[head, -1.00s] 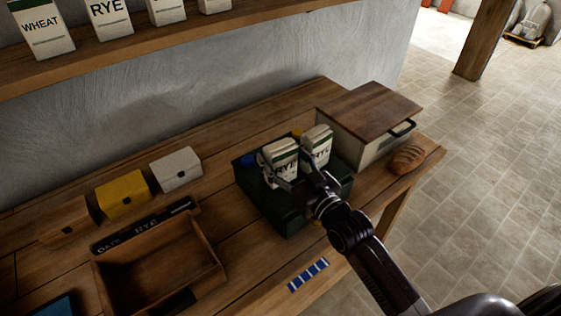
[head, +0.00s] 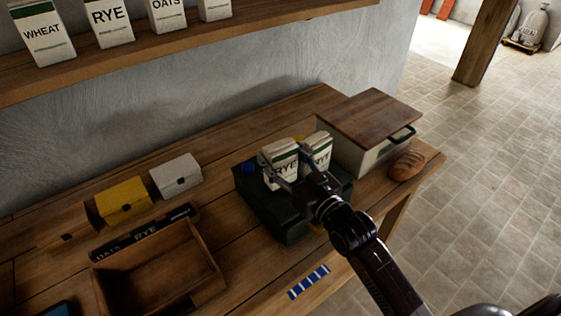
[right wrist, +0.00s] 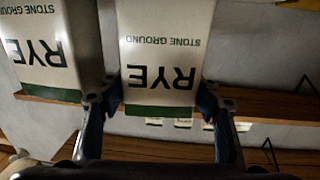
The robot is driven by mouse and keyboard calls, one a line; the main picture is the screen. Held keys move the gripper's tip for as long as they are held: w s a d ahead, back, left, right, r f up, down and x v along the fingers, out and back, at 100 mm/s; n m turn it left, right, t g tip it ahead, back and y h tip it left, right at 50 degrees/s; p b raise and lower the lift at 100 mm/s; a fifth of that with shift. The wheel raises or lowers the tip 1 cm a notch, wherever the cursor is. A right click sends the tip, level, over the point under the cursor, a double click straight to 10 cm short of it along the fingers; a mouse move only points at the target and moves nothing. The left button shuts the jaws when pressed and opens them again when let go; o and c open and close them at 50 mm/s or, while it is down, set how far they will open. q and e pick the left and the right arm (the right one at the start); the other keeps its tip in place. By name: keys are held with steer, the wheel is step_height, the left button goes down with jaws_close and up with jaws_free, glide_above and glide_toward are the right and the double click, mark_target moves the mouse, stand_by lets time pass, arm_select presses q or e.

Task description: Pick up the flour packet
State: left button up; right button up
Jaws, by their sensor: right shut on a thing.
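Two white flour packets with green bands and RYE labels show over the dark green crate in the head view. My right gripper (head: 288,170) is shut on the left rye packet (head: 282,158), a finger on each side of it. In the right wrist view this packet (right wrist: 165,55) is between the fingers, its label upside down. The other rye packet (head: 320,150) is close beside it, outside the fingers; it also shows at the left of the right wrist view (right wrist: 52,50). The held packet's lower part is partly hidden by the gripper. My left gripper is not in view.
The green crate (head: 285,222) stands on the wooden bench beside a lidded box (head: 365,160) and a bread loaf (head: 407,166). An open wooden tray (head: 215,270) and small yellow and white boxes are at left. A shelf (head: 200,42) with packets runs above.

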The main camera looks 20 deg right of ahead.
step_height(320, 180, up, 18)
stand_by(0.3)
